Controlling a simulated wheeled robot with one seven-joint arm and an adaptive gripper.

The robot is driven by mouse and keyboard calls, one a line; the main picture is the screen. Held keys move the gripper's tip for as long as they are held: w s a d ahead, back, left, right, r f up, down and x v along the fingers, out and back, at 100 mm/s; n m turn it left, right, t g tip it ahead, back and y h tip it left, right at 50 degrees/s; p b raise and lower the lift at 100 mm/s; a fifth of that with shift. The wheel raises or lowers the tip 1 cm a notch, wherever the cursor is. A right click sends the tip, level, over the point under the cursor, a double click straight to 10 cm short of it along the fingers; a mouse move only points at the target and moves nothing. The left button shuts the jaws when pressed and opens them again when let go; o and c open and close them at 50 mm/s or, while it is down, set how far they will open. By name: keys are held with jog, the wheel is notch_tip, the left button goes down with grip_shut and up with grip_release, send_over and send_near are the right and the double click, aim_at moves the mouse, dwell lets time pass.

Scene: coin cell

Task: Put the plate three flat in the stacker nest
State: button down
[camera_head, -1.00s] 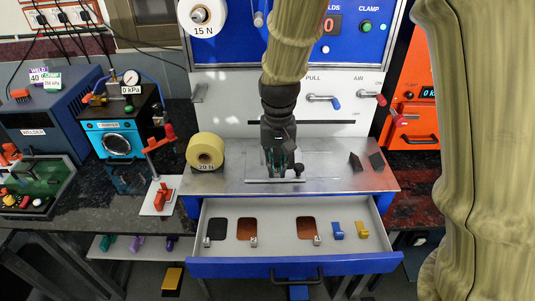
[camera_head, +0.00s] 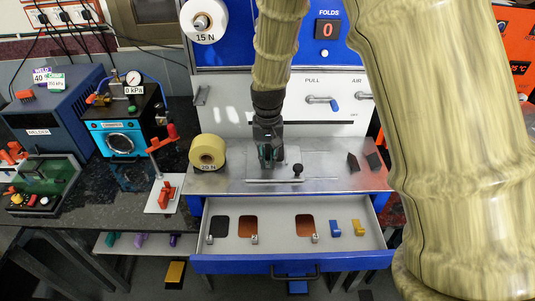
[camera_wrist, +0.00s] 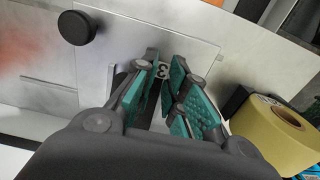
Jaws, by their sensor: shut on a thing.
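My gripper (camera_head: 268,165) is low over the metal deck of the stacker, pointing down. In the wrist view my gripper (camera_wrist: 168,80), with teal finger pads, is shut on a small piece marked "3", plate three (camera_wrist: 164,71). Only a little of the plate shows between the fingers; its tilt and whether it touches the deck cannot be told. A flat square panel (camera_head: 318,162) on the deck, seemingly the nest area, lies under and beside the gripper. It also shows in the wrist view (camera_wrist: 180,35). The fingers hide part of it.
A black knob (camera_head: 298,169) stands right of the gripper, a yellow roll (camera_head: 207,152) left. Two dark blocks (camera_head: 374,160) sit at the deck's right. The open drawer (camera_head: 280,250) in front holds dark and copper-coloured pieces and blue and yellow clips.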

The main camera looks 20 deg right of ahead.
jog(key=shift+f, duration=0.3)
jog(key=c, duration=1.5)
grip_release()
jog(key=shift+o, duration=0.2)
jog(key=shift+f+b, duration=0.15)
jog(key=shift+b, duration=0.5)
